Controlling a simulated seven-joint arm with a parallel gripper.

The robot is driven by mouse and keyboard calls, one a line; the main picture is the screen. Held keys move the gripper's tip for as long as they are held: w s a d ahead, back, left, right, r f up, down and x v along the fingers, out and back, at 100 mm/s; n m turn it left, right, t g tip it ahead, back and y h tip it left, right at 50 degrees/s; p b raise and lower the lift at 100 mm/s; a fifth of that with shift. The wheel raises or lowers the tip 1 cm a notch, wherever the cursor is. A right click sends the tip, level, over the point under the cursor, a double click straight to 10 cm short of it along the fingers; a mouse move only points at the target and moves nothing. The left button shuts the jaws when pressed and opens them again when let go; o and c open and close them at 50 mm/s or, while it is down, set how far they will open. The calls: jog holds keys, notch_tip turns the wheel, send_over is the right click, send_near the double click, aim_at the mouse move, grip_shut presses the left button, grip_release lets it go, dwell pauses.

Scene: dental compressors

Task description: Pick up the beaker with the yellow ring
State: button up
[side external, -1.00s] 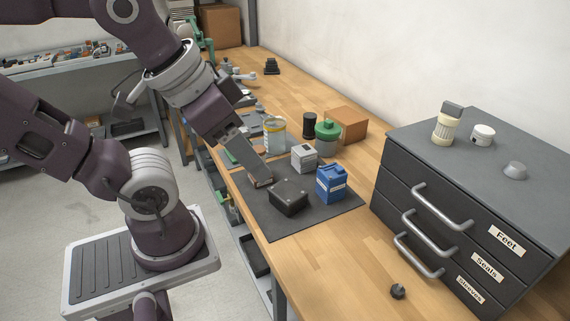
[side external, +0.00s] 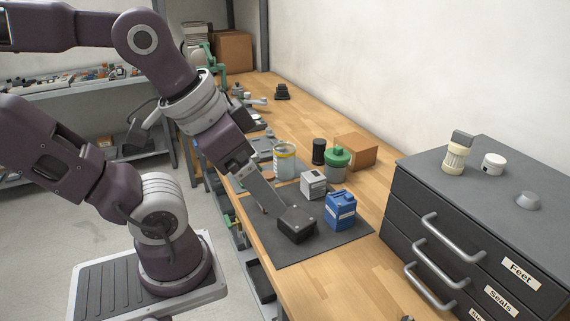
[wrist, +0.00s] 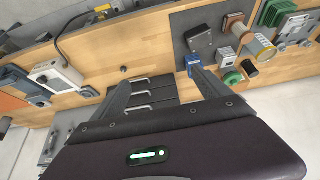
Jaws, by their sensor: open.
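The beaker with the yellow ring (side external: 284,162) is a clear cylinder with a yellow band near its top. It stands upright on the bench, behind the grey box in the side view. In the wrist view it is at the upper right (wrist: 262,48). My gripper (side external: 272,206) is over the near side of the dark mat, beside the black box and apart from the beaker. In the wrist view my gripper's fingers (wrist: 160,80) are spread with nothing between them. The side view hides one finger.
A drawer cabinet (side external: 470,225) stands at right.

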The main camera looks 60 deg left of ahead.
jog(key=m+g+y, duration=0.6)
jog(key=m+y, duration=0.2)
send_near(291, 156)
jog(key=s+d+r, duration=0.4)
jog(key=s+d, duration=0.2)
jog(key=s, duration=0.2)
jog(key=w+a+f+m+y, duration=0.1)
jog(key=w+a+f+m, duration=0.1)
jog(key=a+f+m, duration=0.1)
jog(key=w+a+f+m+y, duration=0.2)
jog(key=w+a+f+m, duration=0.1)
jog(key=a+f, duration=0.1)
jog(key=w+a+f+m+y, duration=0.2)
jog(key=a+f+m, duration=0.1)
jog(key=a+f, duration=0.1)
jog(key=shift+w+a+f, duration=0.2)
jog(key=shift+w+a, duration=0.2)
jog(key=shift+a, duration=0.05)
jog(key=shift+m, duration=0.3)
jog(key=x, duration=0.7)
jog(key=shift+s+a+r, duration=0.2)
jog(key=shift+s+r, duration=0.05)
jog(key=shift+s, duration=0.05)
jog(key=shift+y, duration=0.3)
jog(key=c, duration=1.4)
jog(key=shift+r, duration=0.15)
jog(key=shift+c, duration=0.2)
